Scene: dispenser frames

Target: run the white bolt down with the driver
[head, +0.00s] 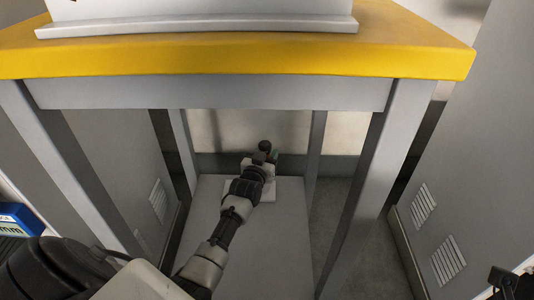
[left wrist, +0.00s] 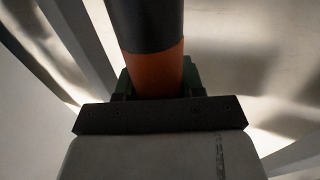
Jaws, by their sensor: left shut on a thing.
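My left gripper (head: 268,158) is reached in under the table, above the low grey shelf. In the left wrist view its dark green fingers (left wrist: 155,82) are shut on the driver (left wrist: 152,65), a thick round body with a black part and an orange band. In the head view only a small dark rounded end of the driver (head: 265,146) shows beyond my wrist. I cannot make out the white bolt or the driver's tip in either view. A dark part of my right gripper (head: 506,282) shows at the bottom right corner; its jaws cannot be read.
The yellow-edged table top (head: 240,57) spans above my left arm, with grey legs (head: 372,170) on both sides. A white block (head: 235,189) is on the grey lower shelf (head: 270,255), partly behind my arm. Grey vented cabinets (head: 465,170) flank the table. A blue box (head: 20,218) is at far left.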

